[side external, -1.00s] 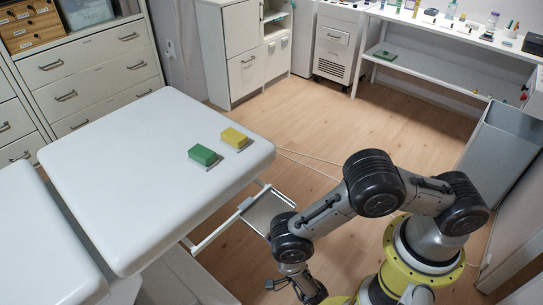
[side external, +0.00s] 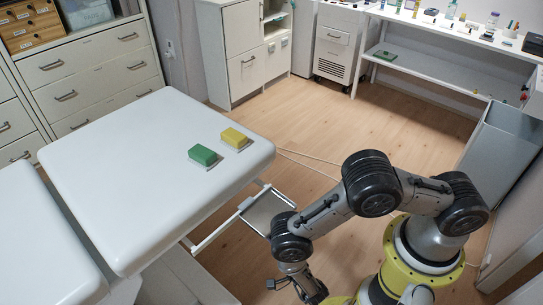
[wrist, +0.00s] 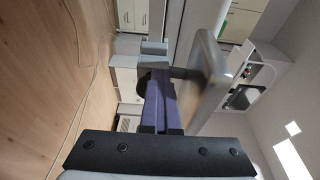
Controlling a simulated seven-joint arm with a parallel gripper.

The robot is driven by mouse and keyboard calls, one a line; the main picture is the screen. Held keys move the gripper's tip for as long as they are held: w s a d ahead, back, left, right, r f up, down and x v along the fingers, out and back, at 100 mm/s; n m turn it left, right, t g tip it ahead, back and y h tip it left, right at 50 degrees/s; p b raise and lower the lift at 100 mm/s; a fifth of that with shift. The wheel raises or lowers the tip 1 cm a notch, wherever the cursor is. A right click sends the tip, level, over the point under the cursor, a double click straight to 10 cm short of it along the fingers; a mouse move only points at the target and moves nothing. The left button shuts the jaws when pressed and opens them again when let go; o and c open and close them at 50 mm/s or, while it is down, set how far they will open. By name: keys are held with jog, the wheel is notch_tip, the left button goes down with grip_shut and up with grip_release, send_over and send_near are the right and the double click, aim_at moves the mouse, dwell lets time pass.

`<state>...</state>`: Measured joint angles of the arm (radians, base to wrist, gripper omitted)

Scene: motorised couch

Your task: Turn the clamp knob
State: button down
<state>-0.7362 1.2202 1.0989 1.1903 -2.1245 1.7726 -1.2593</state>
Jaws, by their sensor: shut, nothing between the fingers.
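My gripper (wrist: 154,50) is shut in the wrist view, with its fingers together and empty. In the side view my wrist is low at the bottom edge, in front of the couch, and the fingers are hard to make out. A dark rounded part (wrist: 143,88), possibly the clamp knob, shows beside and partly behind the fingers in the wrist view. I cannot tell whether they touch. A grey metal tray or plate (wrist: 207,80) lies just right of the fingers; a short dark bar joins its left side. The knob cannot be made out in the side view.
The white couch (side external: 120,165) carries a green block (side external: 203,155) and a yellow block (side external: 235,138). A grey tray on a side rail (side external: 268,207) sticks out below the couch edge, close to my arm.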

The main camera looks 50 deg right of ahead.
jog(key=shift+f, duration=0.95)
jog(key=shift+d+f, duration=0.1)
jog(key=shift+f, duration=0.2)
dwell(0.3)
jog(key=s, duration=0.6)
jog(key=shift+a, duration=0.4)
jog(key=shift+f, duration=0.1)
